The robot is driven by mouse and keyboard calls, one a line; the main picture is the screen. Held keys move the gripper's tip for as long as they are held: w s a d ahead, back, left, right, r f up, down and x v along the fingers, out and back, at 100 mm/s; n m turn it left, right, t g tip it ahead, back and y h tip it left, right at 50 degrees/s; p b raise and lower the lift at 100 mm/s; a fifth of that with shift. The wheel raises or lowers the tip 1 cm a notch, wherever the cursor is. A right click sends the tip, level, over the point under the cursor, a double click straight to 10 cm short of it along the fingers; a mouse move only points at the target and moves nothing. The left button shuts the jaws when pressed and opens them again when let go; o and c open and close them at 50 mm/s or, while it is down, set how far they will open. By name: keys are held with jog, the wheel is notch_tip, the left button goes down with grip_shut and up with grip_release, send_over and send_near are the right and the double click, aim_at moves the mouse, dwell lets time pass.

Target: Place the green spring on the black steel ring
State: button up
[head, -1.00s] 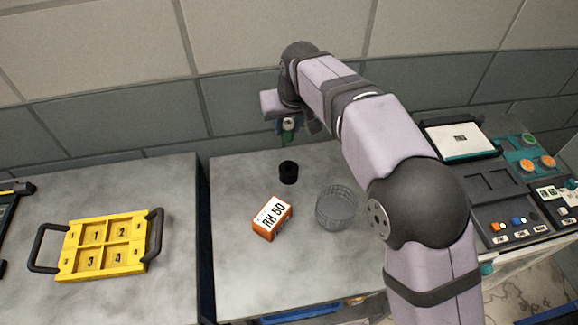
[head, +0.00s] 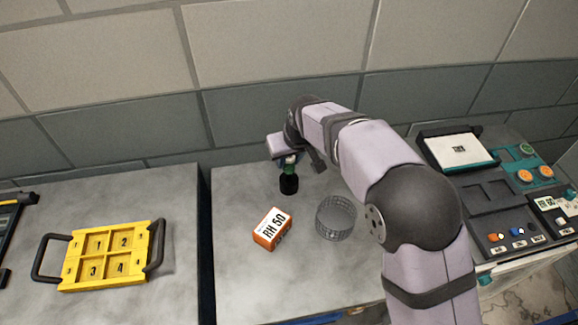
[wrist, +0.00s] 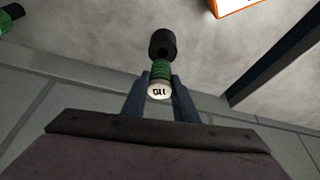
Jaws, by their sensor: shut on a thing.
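The green spring (wrist: 161,69) is held between the two fingers of my gripper (wrist: 160,90); its near end is white with dark marks. In the head view the spring (head: 288,171) shows just above the black steel ring (head: 289,186), a short dark cylinder standing on the grey table. In the wrist view the spring's far end overlaps the near edge of the ring (wrist: 162,43). I cannot tell whether they touch or a small gap remains. My gripper (head: 289,161) is shut on the spring, partly hidden by my wrist in the head view.
An orange box (head: 271,230) labelled RH 50 and a round wire basket (head: 336,218) stand nearer the camera. A yellow numbered tray (head: 110,255) lies on the left table, across a gap. A dark and green item (wrist: 10,18) is cut off at the wrist view's corner.

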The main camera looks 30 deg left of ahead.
aim_at(289, 169)
jog(key=shift+f+p, duration=0.55)
jog(key=shift+f, duration=1.35)
jog(key=shift+f, duration=0.2)
jog(key=o, duration=1.1)
